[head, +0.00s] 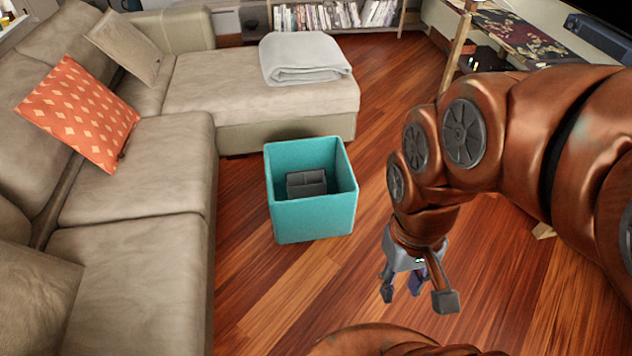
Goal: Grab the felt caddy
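A small dark grey caddy (306,184) with divided compartments sits inside a teal open-topped box (312,222) on the wooden floor. The box walls hide its lower part, and I cannot tell its material for sure. My gripper (402,289) hangs pointing down, to the right of the box and nearer to me. Its fingers are apart, with nothing seen between them. It touches neither the box nor the caddy.
A beige sectional sofa (140,215) runs along the left and behind the box, with an orange patterned pillow (78,113) and a folded grey blanket (303,58). A bookshelf (330,17) stands at the back. Wooden floor (265,300) is free in front of the box.

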